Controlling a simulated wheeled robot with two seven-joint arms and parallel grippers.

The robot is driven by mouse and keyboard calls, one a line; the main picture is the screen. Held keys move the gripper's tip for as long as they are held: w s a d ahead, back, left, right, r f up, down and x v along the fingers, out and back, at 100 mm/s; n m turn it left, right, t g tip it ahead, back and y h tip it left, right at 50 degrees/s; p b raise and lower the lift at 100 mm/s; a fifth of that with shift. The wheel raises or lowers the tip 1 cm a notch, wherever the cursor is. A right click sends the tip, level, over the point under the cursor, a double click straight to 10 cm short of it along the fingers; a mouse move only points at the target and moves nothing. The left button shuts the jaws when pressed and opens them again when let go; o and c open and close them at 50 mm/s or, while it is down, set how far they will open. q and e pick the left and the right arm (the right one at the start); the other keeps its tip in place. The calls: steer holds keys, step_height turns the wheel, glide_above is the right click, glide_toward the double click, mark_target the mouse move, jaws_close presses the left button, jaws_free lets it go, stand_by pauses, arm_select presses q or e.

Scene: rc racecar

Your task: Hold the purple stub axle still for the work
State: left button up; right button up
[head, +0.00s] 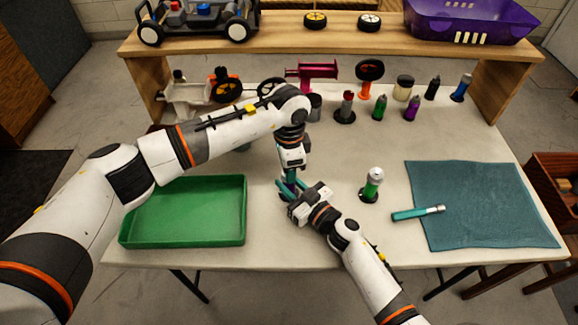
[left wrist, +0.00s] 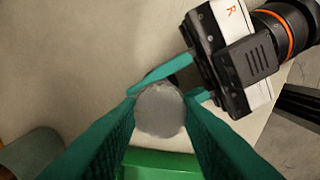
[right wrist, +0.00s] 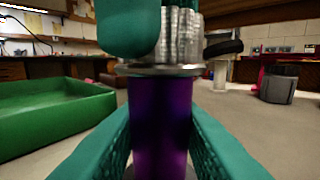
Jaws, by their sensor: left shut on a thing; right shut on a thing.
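The purple stub axle (right wrist: 160,120) stands upright in the right wrist view, with a silver flange and a ribbed silver top (right wrist: 181,35) above the purple body. My right gripper (head: 287,190) is shut on the purple body from the side. My left gripper (head: 291,177) comes down from above and is shut on the silver top; one of its teal fingers (right wrist: 128,25) covers part of that top. In the left wrist view the round grey end (left wrist: 159,110) of the axle sits between the left fingers. In the head view the grippers mostly hide the axle.
A green tray (head: 184,241) lies left of the grippers. A green stub axle (head: 371,184) stands to the right, beside a teal-handled tool (head: 418,213) and a blue mat (head: 500,205). Several coloured axles and parts stand along the back, under a wooden shelf (head: 340,42).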

arm_select(q)
steer(key=shift+w, duration=0.1)
steer(key=o, duration=1)
step_height(320, 180, up, 12)
steer(key=shift+r, duration=0.1)
arm_select(e)
steer(key=o, duration=1.1)
